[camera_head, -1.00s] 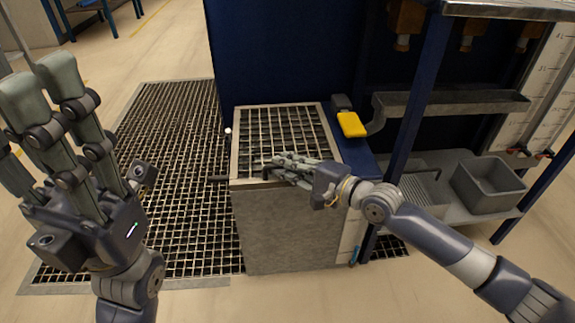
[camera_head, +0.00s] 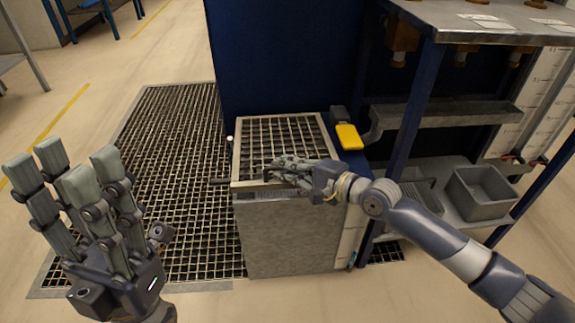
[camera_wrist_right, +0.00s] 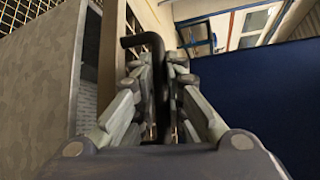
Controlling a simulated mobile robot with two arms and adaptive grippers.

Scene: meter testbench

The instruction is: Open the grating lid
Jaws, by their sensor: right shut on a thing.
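The grating lid (camera_head: 236,152), a pale frame with a dark mesh, lies on top of a grey metal box (camera_head: 290,240). A thin gap shows along its front edge, so the lid looks slightly raised there. My right gripper (camera_head: 277,169) is at the lid's front edge. In the right wrist view, its fingers (camera_wrist_right: 152,100) are shut around a bent black handle (camera_wrist_right: 143,40) beside the lid's frame (camera_wrist_right: 113,45). The fingers hide part of the handle. My left gripper (camera_head: 78,165) is open and empty at the lower left, away from the box.
A blue panel (camera_head: 275,60) stands behind the box. A yellow-ended pedal-like part (camera_head: 348,137) sits right of the lid. A bench with a grey bin (camera_head: 480,193) is at the right. A floor grating (camera_head: 175,170) lies left of the box.

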